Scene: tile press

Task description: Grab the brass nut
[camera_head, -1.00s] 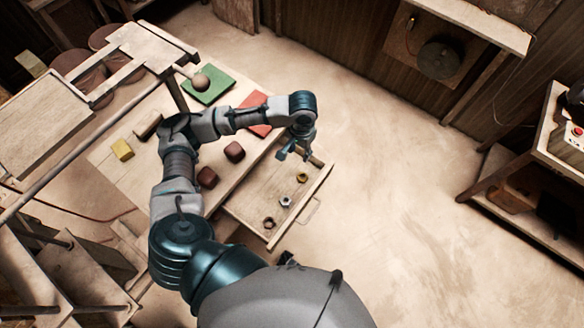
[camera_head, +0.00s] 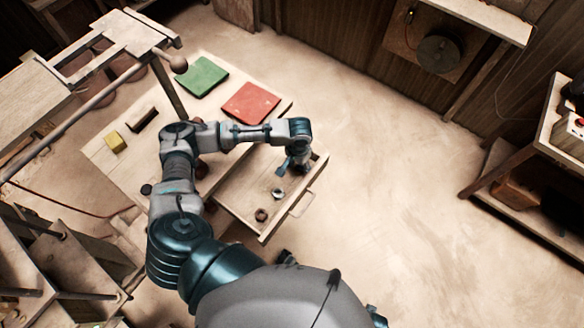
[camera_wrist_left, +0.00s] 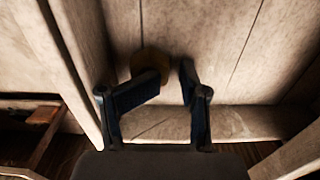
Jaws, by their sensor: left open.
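In the head view my left gripper (camera_head: 291,166) points down into the open wooden drawer (camera_head: 232,203) and hides the brass nut. A silver nut (camera_head: 277,193) and a dark brown nut (camera_head: 261,214) lie in the drawer nearer to me. My right gripper is not in view.
The worktable holds a green tile (camera_head: 203,76), a red tile (camera_head: 251,102), a yellow block (camera_head: 115,142) and a dark bar (camera_head: 144,119). The press frame with its ball-ended lever (camera_head: 178,64) stands at left. A drawer wall (camera_wrist_left: 175,122) is close to the fingers.

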